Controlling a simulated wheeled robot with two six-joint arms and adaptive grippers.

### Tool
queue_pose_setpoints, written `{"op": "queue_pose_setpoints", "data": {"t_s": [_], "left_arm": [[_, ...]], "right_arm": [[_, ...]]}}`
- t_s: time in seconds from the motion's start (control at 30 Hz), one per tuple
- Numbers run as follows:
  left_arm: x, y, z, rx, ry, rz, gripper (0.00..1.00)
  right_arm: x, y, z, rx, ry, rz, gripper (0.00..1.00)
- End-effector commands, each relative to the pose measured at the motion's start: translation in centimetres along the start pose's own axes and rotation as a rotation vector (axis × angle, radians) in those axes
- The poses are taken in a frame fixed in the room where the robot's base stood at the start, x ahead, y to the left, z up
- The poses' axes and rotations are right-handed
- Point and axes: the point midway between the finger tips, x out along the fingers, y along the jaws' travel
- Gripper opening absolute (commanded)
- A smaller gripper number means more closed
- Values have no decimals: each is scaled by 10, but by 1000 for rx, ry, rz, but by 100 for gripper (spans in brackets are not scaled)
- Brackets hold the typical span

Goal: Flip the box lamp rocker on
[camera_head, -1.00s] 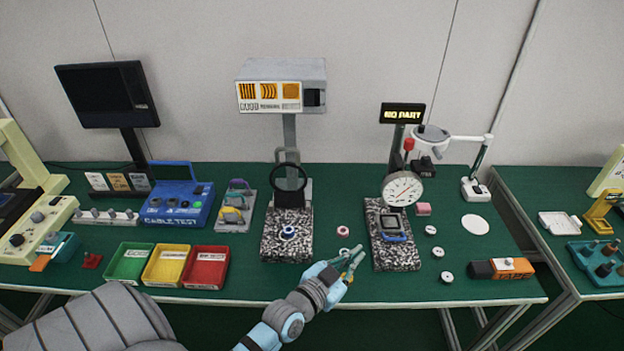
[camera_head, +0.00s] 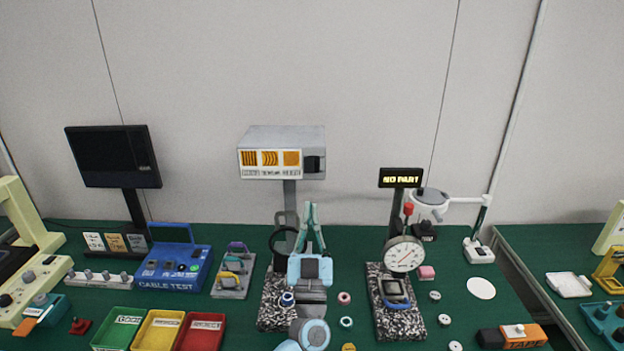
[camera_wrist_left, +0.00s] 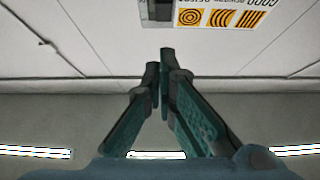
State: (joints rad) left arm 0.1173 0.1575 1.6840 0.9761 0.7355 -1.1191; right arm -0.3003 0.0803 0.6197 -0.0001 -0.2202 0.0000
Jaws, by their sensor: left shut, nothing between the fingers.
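The box lamp (camera_head: 281,153) is a grey box on a post, with a white front panel of orange line patterns. Its dark rocker (camera_head: 313,163) is at the right end of that panel. In the left wrist view the panel (camera_wrist_left: 222,16) appears upside down at the top, with the dark rocker (camera_wrist_left: 158,10) beside it. My left gripper (camera_head: 310,206) points upward below the box, its fingertips apart from the rocker. In the wrist view the teal fingers (camera_wrist_left: 160,62) are shut and empty, with the rocker above the tips. My right gripper is not seen.
A black ring on a stand (camera_head: 281,241) is beside my left gripper. A dial gauge (camera_head: 404,254) and a "NO PART" display (camera_head: 400,178) stand to the right. A dark monitor (camera_head: 113,157) stands at left. The wall space around the box is free.

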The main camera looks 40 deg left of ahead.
Motion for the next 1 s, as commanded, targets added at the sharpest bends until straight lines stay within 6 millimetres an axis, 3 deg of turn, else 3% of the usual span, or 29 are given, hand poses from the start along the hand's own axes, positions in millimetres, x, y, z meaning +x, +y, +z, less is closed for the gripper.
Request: {"op": "queue_pose_setpoints", "data": {"t_s": [0.27, 0.4, 0.6, 1.0], "left_arm": [[63, 0, -2, 1, 2, 0, 0], [78, -1, 17, 2, 0, 0, 0], [91, -1, 28, 2, 0, 0, 0], [91, 0, 32, 1, 11, 0, 0]], "right_arm": [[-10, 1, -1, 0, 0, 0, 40], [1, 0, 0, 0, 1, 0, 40], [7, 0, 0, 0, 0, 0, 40], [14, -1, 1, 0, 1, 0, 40]]}}
